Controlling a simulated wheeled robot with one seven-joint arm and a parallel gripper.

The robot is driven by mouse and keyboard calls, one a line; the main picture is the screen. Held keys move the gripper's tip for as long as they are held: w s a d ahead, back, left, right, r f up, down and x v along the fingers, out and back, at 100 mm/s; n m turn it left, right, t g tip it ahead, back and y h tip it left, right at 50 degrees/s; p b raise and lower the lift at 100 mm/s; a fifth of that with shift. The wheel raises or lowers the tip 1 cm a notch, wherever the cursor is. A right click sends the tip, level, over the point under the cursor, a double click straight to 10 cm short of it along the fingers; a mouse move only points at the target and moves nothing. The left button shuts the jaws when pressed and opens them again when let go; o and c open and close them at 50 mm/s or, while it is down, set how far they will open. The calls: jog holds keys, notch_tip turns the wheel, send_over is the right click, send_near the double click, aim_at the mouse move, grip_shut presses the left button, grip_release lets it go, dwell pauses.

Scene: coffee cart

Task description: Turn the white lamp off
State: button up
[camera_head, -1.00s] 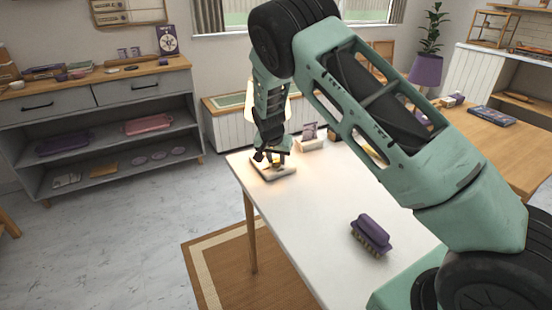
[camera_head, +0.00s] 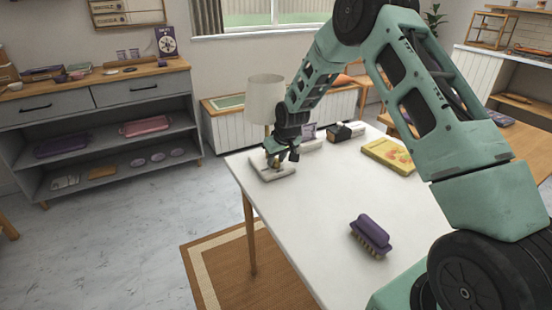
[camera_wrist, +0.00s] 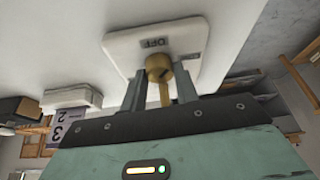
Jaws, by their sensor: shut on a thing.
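The white lamp stands at the far left corner of the white table (camera_head: 310,215). Its cream shade (camera_head: 264,99) is unlit in the head view. Its white base (camera_head: 262,173) also shows in the wrist view (camera_wrist: 120,42), with an "OFF" label on it. A brass switch lever (camera_wrist: 158,68) rises from the base. My gripper (camera_head: 279,160) is low over the base, and in the wrist view its two fingers (camera_wrist: 159,92) are shut on the lever from both sides. The lever's foot is partly hidden.
A purple brush (camera_head: 371,232) lies near the table's right front. A yellow book (camera_head: 388,156), a dark box (camera_head: 345,131) and a small holder with a purple card (camera_head: 309,132) are along the back. The table's left middle is clear.

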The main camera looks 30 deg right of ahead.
jog(key=n, duration=0.1)
jog(key=n+y+p, duration=0.1)
jog(key=n, duration=0.1)
jog(key=shift+d+n, duration=0.2)
jog(key=shift+n, duration=0.1)
jog(key=shift+n+g+y+p, duration=0.5)
jog(key=shift+n+y+p, duration=0.2)
jog(key=shift+n, duration=0.7)
jog(key=shift+f, duration=0.1)
jog(key=o, duration=1)
jog(key=shift+s+d+r, duration=0.1)
jog(key=shift+d+r, duration=0.1)
jog(key=shift+r, duration=0.3)
jog(key=s+d, duration=0.2)
jog(key=s, duration=0.1)
jog(key=s+d+b, duration=0.1)
jog(key=s+d, duration=0.4)
jog(key=s, duration=0.1)
jog(key=shift+s+d+b, duration=0.15)
jog(key=shift+s+b, duration=0.15)
jog(key=shift+b, duration=0.05)
jog(key=shift+r, duration=0.1)
